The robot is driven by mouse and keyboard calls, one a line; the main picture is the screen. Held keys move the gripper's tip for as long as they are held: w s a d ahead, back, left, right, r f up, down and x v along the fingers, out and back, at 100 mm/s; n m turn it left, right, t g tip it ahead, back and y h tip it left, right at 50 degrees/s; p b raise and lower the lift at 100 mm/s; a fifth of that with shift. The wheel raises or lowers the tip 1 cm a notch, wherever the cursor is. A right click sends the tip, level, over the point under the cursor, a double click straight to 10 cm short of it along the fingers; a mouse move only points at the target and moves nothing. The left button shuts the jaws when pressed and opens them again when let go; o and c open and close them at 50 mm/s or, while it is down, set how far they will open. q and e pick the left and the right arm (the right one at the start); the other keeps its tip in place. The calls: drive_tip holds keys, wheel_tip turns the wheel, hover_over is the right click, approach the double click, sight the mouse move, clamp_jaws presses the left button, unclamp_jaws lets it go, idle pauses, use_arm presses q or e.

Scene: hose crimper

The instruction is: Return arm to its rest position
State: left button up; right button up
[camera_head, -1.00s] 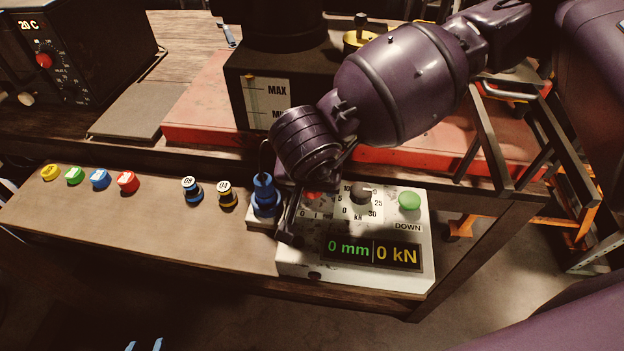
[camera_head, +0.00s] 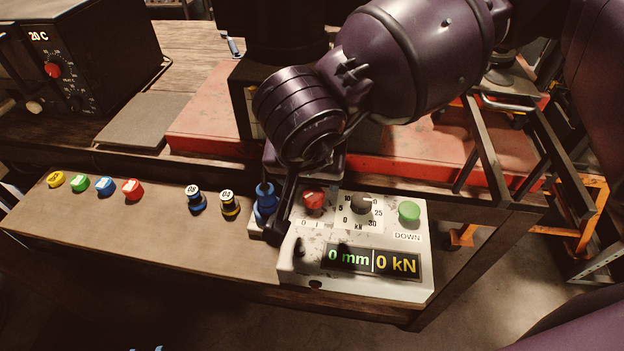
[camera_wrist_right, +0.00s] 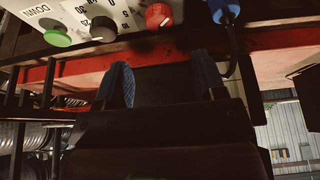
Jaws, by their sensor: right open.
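My right arm (camera_head: 405,60) reaches in from the upper right, over the back of the control box (camera_head: 355,285). Its gripper (camera_wrist_right: 163,82) is open and empty in the right wrist view, with blue pads apart. In the head view the wrist hides most of this gripper; a dark finger shows beside the box's left edge. The box carries a red button (camera_head: 313,200), a dial (camera_head: 362,204) and a green button (camera_head: 409,212). Its display (camera_head: 372,260) reads 0 mm and 0 kN. Two blue slivers (camera_head: 146,349) at the bottom edge look like my left gripper's tips.
The black machine (camera_head: 285,35) stands behind on a red base (camera_head: 205,125). A dark metal frame (camera_head: 530,150) stands at right.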

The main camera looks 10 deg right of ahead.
drive_tip(key=shift+s+a+r, duration=0.1)
drive_tip(key=shift+s+r, duration=0.15)
drive_tip(key=shift+r, duration=0.45)
